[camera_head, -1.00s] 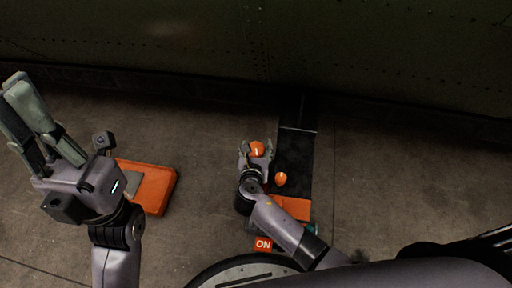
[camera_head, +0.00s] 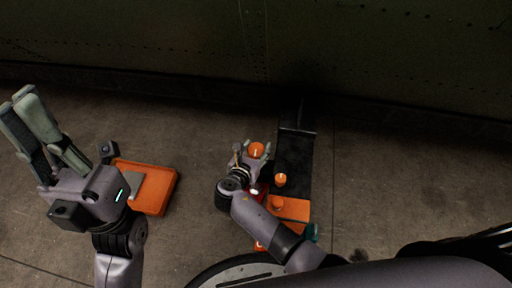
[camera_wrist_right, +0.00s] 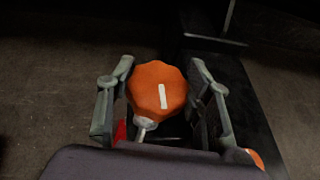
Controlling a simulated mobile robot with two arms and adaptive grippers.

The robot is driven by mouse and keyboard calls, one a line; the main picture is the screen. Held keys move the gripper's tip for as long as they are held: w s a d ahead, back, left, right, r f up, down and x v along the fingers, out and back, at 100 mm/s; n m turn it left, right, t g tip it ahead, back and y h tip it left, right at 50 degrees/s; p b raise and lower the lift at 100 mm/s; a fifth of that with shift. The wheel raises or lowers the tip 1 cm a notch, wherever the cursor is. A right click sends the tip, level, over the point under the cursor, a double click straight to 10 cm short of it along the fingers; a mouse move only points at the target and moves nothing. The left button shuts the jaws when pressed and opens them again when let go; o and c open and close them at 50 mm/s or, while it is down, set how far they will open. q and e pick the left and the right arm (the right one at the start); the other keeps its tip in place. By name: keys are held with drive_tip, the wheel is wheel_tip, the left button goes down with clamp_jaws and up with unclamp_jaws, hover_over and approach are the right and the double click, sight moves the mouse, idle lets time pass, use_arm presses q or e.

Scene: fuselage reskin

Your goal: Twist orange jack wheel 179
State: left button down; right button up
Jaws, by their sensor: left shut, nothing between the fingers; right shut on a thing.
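The orange jack wheel (camera_head: 256,150) has a lobed rim and a white stripe on top. It sits beside the left edge of a black jack plate. My right gripper (camera_head: 253,152) is shut on it, with a finger on each side. In the right wrist view the wheel (camera_wrist_right: 158,86) is between the two grey-green fingers, on a pale metal stem, with its stripe nearly upright. My left gripper (camera_head: 16,102) is shut and empty, raised at the far left, away from the wheel.
The black plate (camera_head: 294,155) carries another orange knob (camera_head: 281,180) and an orange block (camera_head: 290,208) at its near end. An orange case (camera_head: 155,190) lies on the concrete floor at the left. The dark green riveted fuselage (camera_head: 250,45) spans the back.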

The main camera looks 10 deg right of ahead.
drive_tip(key=o, duration=1.1)
drive_tip(key=shift+o, duration=0.2)
drive_tip(key=v, duration=0.7)
drive_tip(key=shift+s, duration=0.2)
drive_tip(key=shift+a+r, duration=0.1)
